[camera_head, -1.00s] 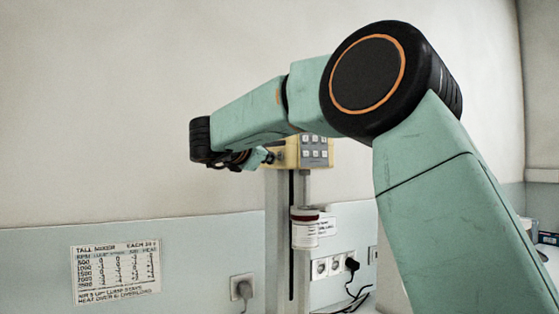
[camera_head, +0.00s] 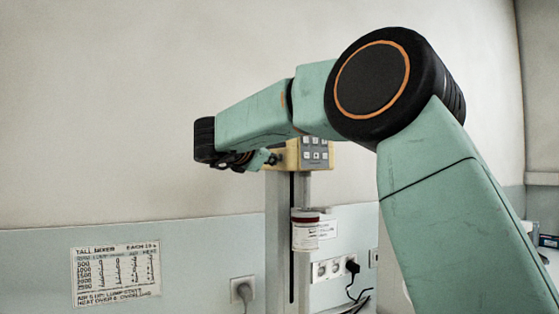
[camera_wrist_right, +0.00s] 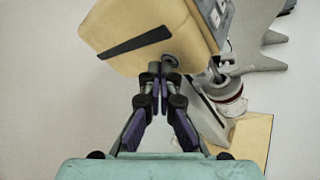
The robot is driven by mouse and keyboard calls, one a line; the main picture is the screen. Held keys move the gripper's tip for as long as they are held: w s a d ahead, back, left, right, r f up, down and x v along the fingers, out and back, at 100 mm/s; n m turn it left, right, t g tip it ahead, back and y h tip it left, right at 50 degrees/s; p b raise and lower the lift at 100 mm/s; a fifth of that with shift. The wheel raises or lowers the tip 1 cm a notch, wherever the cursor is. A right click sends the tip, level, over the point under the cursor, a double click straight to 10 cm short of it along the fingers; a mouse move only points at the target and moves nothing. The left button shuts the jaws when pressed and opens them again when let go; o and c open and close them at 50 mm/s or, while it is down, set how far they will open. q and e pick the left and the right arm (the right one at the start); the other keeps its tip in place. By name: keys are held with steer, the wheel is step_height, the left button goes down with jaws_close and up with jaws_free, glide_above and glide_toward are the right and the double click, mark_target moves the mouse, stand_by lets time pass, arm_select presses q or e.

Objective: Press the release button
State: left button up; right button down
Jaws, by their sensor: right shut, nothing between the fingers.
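The tall mixer's yellow head (camera_head: 290,155) tops a grey column, partly hidden behind my right arm. Its keypad of pale keys (camera_head: 315,150) faces front. In the right wrist view the yellow head (camera_wrist_right: 115,25) has a black strip (camera_wrist_right: 135,43) on its near face. A small round grey knob (camera_wrist_right: 170,62) sits at that face's lower edge; I cannot tell for sure that it is the release button. My right gripper (camera_wrist_right: 160,72) is shut and empty, its tips right beside the knob; contact is unclear. It also shows at the head's left side in the head view (camera_head: 272,158). My left gripper is not in view.
A white jar with a dark red band (camera_head: 305,232) is on the column's right side. Wall sockets (camera_head: 327,270) with a plug and cable are behind. A mixer chart (camera_head: 116,273) hangs at left.

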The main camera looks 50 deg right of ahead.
stand_by(0.4)
steer(key=shift+w+a, duration=0.2)
steer(key=shift+a, duration=0.5)
steer(key=shift+a+b, duration=0.1)
steer(key=shift+b, duration=0.2)
steer(key=shift+w+a, duration=0.25)
steer(key=shift+a, duration=0.5)
steer(key=shift+w+a, duration=0.2)
steer(key=shift+a, duration=0.5)
steer(key=shift+w+a, duration=0.25)
steer(key=shift+a, duration=0.5)
